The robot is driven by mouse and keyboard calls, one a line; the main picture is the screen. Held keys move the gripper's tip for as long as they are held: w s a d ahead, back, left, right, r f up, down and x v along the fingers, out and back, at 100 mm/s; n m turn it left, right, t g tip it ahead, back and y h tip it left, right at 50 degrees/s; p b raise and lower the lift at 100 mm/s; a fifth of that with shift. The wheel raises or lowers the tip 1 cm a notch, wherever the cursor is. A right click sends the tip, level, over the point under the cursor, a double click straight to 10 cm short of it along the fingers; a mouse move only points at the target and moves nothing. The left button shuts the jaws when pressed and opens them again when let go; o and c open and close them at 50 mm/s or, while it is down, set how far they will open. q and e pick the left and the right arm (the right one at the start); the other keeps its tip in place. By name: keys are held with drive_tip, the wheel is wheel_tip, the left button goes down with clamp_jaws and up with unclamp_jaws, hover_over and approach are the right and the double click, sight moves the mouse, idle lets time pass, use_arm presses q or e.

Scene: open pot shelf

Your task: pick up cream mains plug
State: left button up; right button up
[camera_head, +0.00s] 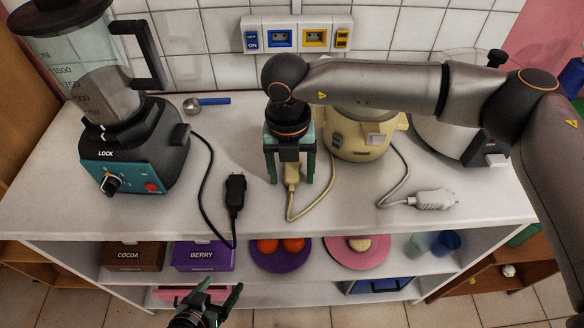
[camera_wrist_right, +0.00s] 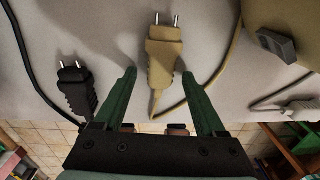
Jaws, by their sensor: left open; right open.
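The cream mains plug (camera_wrist_right: 162,58) lies on the white counter (camera_head: 240,165), its two pins pointing away from my right gripper in the right wrist view. Its cream cord runs back towards the cream appliance (camera_head: 360,137). My right gripper (camera_wrist_right: 159,74) is open, with one green finger on each side of the plug and visible gaps between. In the head view the plug (camera_head: 291,175) shows between the fingers of my right gripper (camera_head: 291,182). I cannot tell the exact height of the fingertips. My left gripper (camera_head: 220,288) is open and empty, low in front of the shelf.
A black plug (camera_head: 235,190) lies to the left, with its cord from the blender (camera_head: 130,150). A white plug (camera_head: 432,199) lies to the right. A socket strip (camera_head: 298,35) is on the tiled wall. Boxes and plates, including a purple plate (camera_head: 281,262), stand on the lower shelf.

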drive_tip(key=shift+c, duration=0.3)
clamp_jaws()
idle(0.3)
